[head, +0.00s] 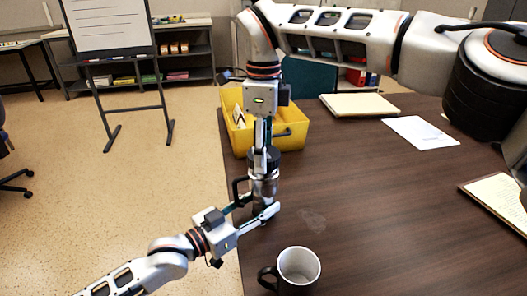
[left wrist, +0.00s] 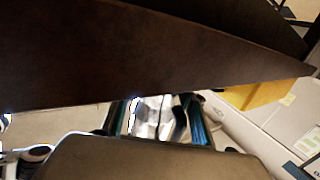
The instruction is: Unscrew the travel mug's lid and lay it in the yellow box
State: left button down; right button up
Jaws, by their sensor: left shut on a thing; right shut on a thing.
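The travel mug (head: 265,186), with a silver body and a dark handle, stands upright near the table's left edge. Its black lid (head: 262,166) sits at the top of the mug. My left gripper (head: 266,210) is shut on the mug's lower body from the left. My right gripper (head: 263,152) points straight down from above and is shut on the lid, its fingers partly covering it. The yellow box (head: 293,138) is just behind the mug, with some contents inside. It also shows in the left wrist view (left wrist: 258,94), where the mug is hard to make out.
A black mug with a white inside (head: 299,265) stands at the front of the dark wooden table (head: 370,210). Papers (head: 420,132) and a folder (head: 358,105) lie at the back. Another pad (head: 500,200) is at the right. The table's middle is clear.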

jog(key=shift+r, duration=2)
pick_arm(q)
jog(key=c, duration=1.2)
grip_release()
jog(key=shift+o, duration=0.2)
jog(key=shift+s+a, duration=0.1)
